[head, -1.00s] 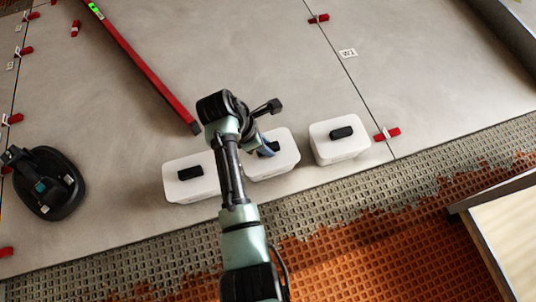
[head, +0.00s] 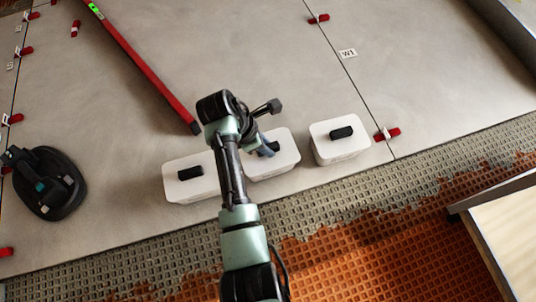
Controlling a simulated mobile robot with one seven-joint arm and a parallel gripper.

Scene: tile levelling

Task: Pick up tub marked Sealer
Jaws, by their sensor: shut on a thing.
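Three white tubs with black lid handles stand in a row near the tile edge: a left tub (head: 182,187), a middle tub (head: 283,159) and a right tub (head: 340,148). No marking is readable on any of them, so I cannot tell which is Sealer. My gripper (head: 267,150) is at the middle tub's black handle, shut on it. My arm hides part of the left and middle tubs and most of the fingers. The middle tub appears to rest on the tile, level with the others.
A long red level (head: 145,68) lies on the tile behind. A black suction device (head: 47,184) sits at the left. Red wedges (head: 387,134) stand along the joints. Grey trowelled bed (head: 330,190) and an orange mat (head: 350,250) lie in front; a board (head: 510,225) is at the right.

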